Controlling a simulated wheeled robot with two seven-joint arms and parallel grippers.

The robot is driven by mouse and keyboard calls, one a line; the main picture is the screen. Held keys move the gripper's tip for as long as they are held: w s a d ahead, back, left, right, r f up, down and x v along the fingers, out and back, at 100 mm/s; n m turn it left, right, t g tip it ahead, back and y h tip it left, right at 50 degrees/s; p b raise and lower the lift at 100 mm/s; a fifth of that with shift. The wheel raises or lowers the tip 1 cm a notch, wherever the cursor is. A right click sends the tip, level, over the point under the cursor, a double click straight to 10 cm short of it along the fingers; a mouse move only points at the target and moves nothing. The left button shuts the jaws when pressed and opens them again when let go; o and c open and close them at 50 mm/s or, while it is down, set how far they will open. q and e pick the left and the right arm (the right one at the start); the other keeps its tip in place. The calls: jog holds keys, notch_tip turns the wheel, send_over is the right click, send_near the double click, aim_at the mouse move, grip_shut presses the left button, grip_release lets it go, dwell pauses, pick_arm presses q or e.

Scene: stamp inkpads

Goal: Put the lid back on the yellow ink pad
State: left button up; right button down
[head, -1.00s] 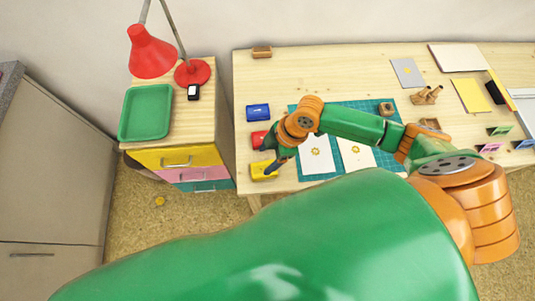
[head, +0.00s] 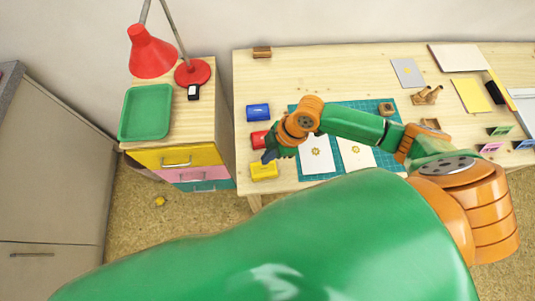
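The yellow ink pad (head: 264,171) sits at the near left edge of the wooden table. It is too small in this view to tell whether its lid is on. My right gripper (head: 268,156) is just beyond the pad, close above it, with its dark fingers pointing down and left. The fingers look apart from the pad, but their gap is too small to make out. My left gripper is not in view.
A red ink pad (head: 259,140) and a blue ink pad (head: 258,112) stand behind the yellow one. A green cutting mat (head: 316,178) with white cards lies to the right. A small yellow object (head: 159,201) lies on the floor. A drawer unit with a green tray (head: 146,112) stands left.

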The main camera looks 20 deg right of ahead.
aim_at(263, 169)
jog(key=shift+f, duration=0.1)
dwell(0.6)
jog(key=shift+f+b, duration=2.3)
jog(key=shift+f, duration=0.6)
notch_tip(263, 169, up, 7)
jog(key=p, duration=0.7)
jog(key=shift+p, duration=0.3)
